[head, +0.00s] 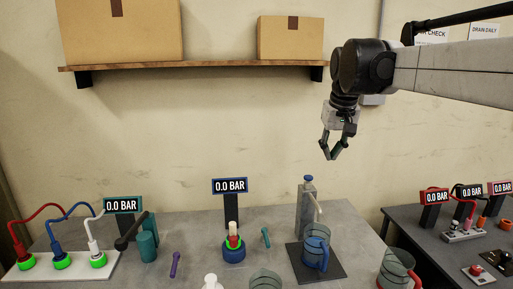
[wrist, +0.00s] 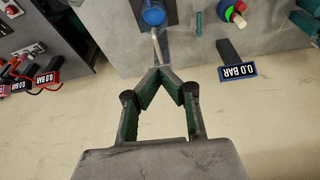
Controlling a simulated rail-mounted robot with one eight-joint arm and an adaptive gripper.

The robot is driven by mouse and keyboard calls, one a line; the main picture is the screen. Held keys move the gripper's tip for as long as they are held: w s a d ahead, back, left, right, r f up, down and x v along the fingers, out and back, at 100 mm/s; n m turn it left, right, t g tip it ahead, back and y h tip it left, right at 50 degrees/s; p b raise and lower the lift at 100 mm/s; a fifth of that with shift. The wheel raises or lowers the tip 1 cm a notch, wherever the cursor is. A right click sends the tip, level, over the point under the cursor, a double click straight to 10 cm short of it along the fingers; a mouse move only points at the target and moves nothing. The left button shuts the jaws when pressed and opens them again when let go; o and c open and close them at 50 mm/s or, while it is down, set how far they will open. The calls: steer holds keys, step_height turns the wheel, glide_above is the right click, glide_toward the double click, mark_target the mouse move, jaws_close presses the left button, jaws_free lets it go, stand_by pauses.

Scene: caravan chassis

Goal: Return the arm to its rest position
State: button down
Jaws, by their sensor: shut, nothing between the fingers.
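My gripper (head: 332,155) hangs from my arm at the upper right of the head view, in the air above the grey table (head: 345,225). It points down and is well clear of the things below. In the wrist view my gripper (wrist: 160,72) has its fingertips together, with nothing between them. The arm reaches in from the right edge of the head view, in front of the wall.
A wooden shelf (head: 200,66) with cardboard boxes (head: 122,28) is on the wall at the left. Below stand a dispenser (head: 307,205), a blue jug (head: 317,245), gauges (head: 230,186) and coloured hose plugs (head: 62,260). A dark table (head: 410,225) is at the right.

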steer(key=s+f+t+b, duration=0.1)
steer(key=s+f+b, duration=0.1)
steer(key=s+f, duration=0.9)
steer(key=s+f+t+b, duration=0.2)
steer(key=s+f, duration=0.9)
steer(key=s, duration=0.8)
steer(key=shift+s+f+m+t+b, duration=0.2)
steer(key=shift+m+t+b, duration=0.1)
steer(key=shift+m+b, duration=0.1)
